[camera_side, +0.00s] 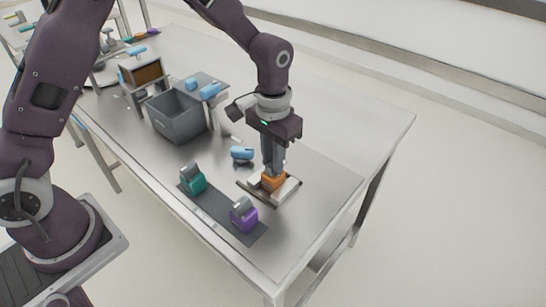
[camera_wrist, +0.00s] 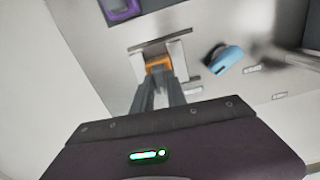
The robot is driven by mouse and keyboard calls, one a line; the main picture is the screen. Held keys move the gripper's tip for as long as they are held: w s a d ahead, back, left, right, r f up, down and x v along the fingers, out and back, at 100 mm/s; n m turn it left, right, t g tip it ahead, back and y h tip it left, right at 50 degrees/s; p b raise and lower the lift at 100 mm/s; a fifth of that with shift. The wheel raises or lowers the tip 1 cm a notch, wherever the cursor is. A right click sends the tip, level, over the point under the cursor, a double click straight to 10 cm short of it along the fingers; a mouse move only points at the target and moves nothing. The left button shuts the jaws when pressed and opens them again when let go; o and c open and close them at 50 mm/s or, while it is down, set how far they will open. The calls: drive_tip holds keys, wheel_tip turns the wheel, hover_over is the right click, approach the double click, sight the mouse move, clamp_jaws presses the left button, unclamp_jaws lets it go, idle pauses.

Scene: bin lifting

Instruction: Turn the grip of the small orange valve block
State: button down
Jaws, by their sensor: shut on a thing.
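The small orange valve block (camera_side: 272,181) sits on the table between light grey pieces on a dark strip. It also shows in the wrist view (camera_wrist: 158,65), at the tips of my fingers. My gripper (camera_side: 271,172) points straight down over it, and it also shows in the wrist view (camera_wrist: 160,82). Its jaws are shut on the block's grip, which the fingers mostly hide. The grip's turn angle cannot be made out.
A teal block (camera_side: 193,181) and a purple block (camera_side: 244,217) stand on a dark grey mat to the left. A blue piece (camera_side: 242,153) lies just behind my gripper. A grey bin (camera_side: 180,121) stands farther back. The table's right side (camera_side: 350,130) is clear.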

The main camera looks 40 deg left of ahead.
drive_tip(key=shift+n, duration=0.5)
drive_tip(key=c, duration=1.3)
unclamp_jaws()
wheel_tip(320, 180, up, 6)
drive_tip(key=shift+r, duration=0.75)
drive_tip(key=s+a+r+t, duration=0.2)
drive_tip(key=s+a+r, duration=0.2)
drive_tip(key=s+r, duration=0.4)
drive_tip(key=s+a+r+t, duration=0.25)
drive_tip(key=s+r, duration=0.35)
drive_tip(key=s, duration=0.4)
drive_tip(key=shift+t, duration=0.55)
drive_tip(key=s, duration=0.2)
drive_tip(key=s+a+f, duration=0.1)
drive_tip(key=s, duration=0.1)
drive_tip(key=s+a, duration=0.1)
drive_tip(key=s, duration=0.1)
drive_tip(key=shift+s+f, duration=0.2)
drive_tip(key=shift+f, duration=0.2)
